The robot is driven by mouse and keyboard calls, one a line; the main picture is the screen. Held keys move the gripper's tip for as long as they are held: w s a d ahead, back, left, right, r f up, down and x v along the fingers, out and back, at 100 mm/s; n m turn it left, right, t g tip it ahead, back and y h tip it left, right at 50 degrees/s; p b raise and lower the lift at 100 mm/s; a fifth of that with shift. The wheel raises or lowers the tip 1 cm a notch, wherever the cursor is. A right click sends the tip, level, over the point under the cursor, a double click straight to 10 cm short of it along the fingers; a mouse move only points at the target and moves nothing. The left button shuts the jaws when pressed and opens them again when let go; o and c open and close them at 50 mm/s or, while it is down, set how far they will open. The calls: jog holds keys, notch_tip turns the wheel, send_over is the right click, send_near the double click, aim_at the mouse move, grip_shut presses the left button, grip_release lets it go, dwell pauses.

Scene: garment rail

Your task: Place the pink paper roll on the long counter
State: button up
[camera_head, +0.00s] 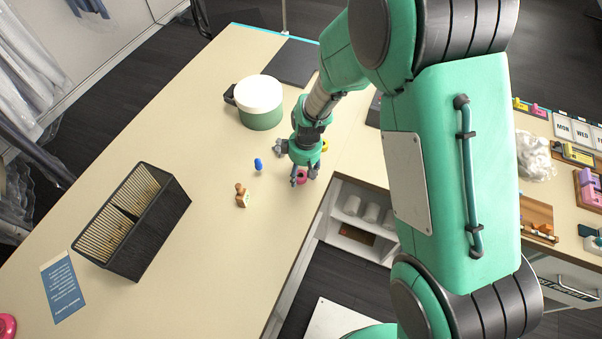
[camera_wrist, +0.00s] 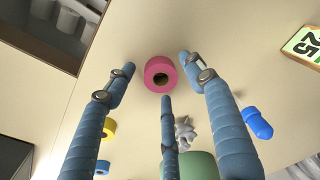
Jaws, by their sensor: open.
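The pink paper roll (camera_wrist: 160,74) stands on the long counter (camera_head: 150,142), its round end with the dark core hole facing my wrist camera. In the head view the pink roll (camera_head: 302,177) shows small and partly hidden between my fingers. My gripper (camera_head: 305,172) is open just above it. In the wrist view the three blue fingers of my gripper (camera_wrist: 160,84) are spread around the roll, two at its sides and one below. I see no grip on the roll, and cannot tell whether a finger touches it.
A blue capsule-shaped piece (camera_head: 258,164), a wooden stamp (camera_head: 242,195) and a green tub with white lid (camera_head: 260,102) stand nearby. A yellow roll (camera_wrist: 109,129) is close to my fingers. A black slatted box (camera_head: 133,220) stands farther left. The counter edge drops to open shelves (camera_head: 360,212).

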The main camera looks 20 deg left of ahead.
aim_at(305, 176)
notch_tip(305, 176, up, 12)
jog(key=shift+d+f, duration=0.2)
jog(key=shift+d, duration=0.25)
dwell(0.7)
dwell(0.3)
jog(key=s+d+r+m+t, duration=0.1)
jog(key=d+r+m+t, duration=0.4)
jog(key=d+r, duration=1.8)
jog(key=s+d+r+m, duration=0.4)
jog(key=s+d, duration=0.4)
jog(key=d, duration=0.2)
jog(key=s+d+r+m+h, duration=0.1)
jog(key=s+d+r+m, duration=0.3)
jog(key=s+d, duration=0.5)
jog(key=d+m, duration=0.1)
jog(key=m, duration=0.1)
jog(key=shift+s+d+m+t, duration=0.25)
jog(key=shift+s+m+t, duration=0.05)
jog(key=shift+m, duration=0.1)
